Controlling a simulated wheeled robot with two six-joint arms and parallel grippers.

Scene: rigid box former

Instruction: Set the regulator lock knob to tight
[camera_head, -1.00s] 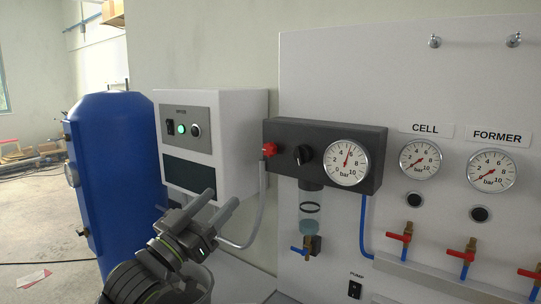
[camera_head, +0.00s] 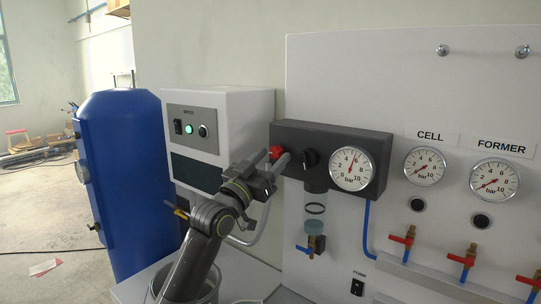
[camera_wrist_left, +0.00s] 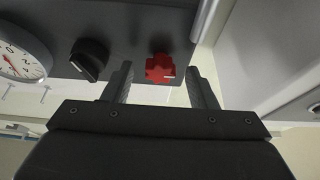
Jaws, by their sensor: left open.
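A red lobed knob (camera_head: 276,152) sits at the left end of the dark regulator block (camera_head: 350,136). A black knob (camera_head: 310,159) with a white mark is to its right. Which of them is the lock knob is not labelled. My left gripper (camera_head: 279,162) is open, right at the red knob and partly covering it. In the left wrist view the red knob (camera_wrist_left: 160,68) shows between the two open fingertips (camera_wrist_left: 160,78), with gaps on both sides. The black knob (camera_wrist_left: 89,59) lies outside the fingers there. My right gripper is not in view.
A round gauge (camera_head: 352,169) is on the block. A white control box (camera_head: 243,120) stands close on the left, with a blue tank (camera_head: 122,170) beyond it. A clear bowl (camera_head: 312,229) hangs under the block. Red-handled valves (camera_head: 405,240) line the panel's lower right.

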